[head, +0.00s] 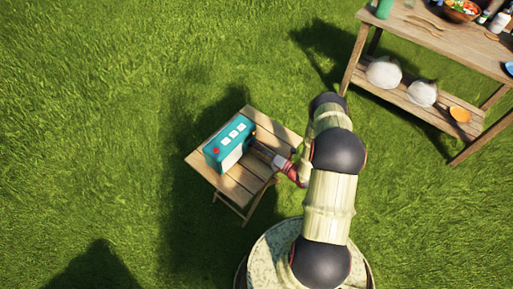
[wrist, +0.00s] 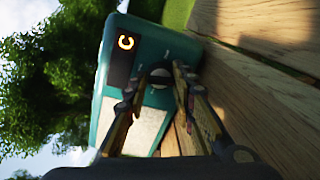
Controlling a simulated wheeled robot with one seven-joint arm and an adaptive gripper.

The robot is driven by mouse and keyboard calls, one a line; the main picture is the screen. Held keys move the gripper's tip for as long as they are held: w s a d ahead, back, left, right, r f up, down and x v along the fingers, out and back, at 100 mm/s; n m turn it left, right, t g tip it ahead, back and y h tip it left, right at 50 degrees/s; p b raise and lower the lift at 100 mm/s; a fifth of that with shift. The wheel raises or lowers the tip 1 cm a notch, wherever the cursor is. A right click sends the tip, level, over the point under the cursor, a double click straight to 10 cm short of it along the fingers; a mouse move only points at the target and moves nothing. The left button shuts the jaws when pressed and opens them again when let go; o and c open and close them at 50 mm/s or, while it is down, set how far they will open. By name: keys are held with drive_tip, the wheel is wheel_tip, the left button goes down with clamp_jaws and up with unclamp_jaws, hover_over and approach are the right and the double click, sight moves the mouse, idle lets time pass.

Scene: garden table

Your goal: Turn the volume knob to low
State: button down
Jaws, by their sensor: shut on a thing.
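A teal and white box-shaped radio (head: 230,143) stands on a small wooden table (head: 263,186). Its top carries a red button and several white buttons. In the wrist view the radio (wrist: 178,47) fills the middle, turned on its side by the camera's tilt, with a dark display (wrist: 124,50) showing a glowing orange character. The round dark knob (wrist: 160,78) sits on the radio's face between my fingertips. My gripper (wrist: 161,80) is shut on the knob; in the head view my gripper (head: 262,151) reaches the radio's right side. The fingers partly hide the knob, and I cannot read its setting.
A larger wooden table (head: 440,38) stands at the upper right, with a salad bowl (head: 461,9) and bottles on top and two pale round things on its lower shelf. Open grass (head: 90,120) surrounds the small table on the left.

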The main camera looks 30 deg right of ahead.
drive_tip(key=n+b, duration=0.1)
drive_tip(key=n, duration=0.6)
drive_tip(key=shift+f+h, duration=0.15)
drive_tip(key=shift+h, duration=0.15)
drive_tip(key=n+b, duration=0.1)
drive_tip(key=n, duration=0.2)
drive_tip(key=shift+s+t, duration=0.1)
drive_tip(key=shift+t, duration=0.3)
drive_tip(key=shift+f+n+b, duration=0.1)
drive_tip(key=shift+n+b, duration=0.25)
drive_tip(key=shift+n, duration=1.65)
drive_tip(key=shift+a, duration=0.1)
drive_tip(key=c, duration=1.6)
unclamp_jaws()
drive_tip(key=shift+o, duration=0.6)
drive_tip(key=v, duration=1.2)
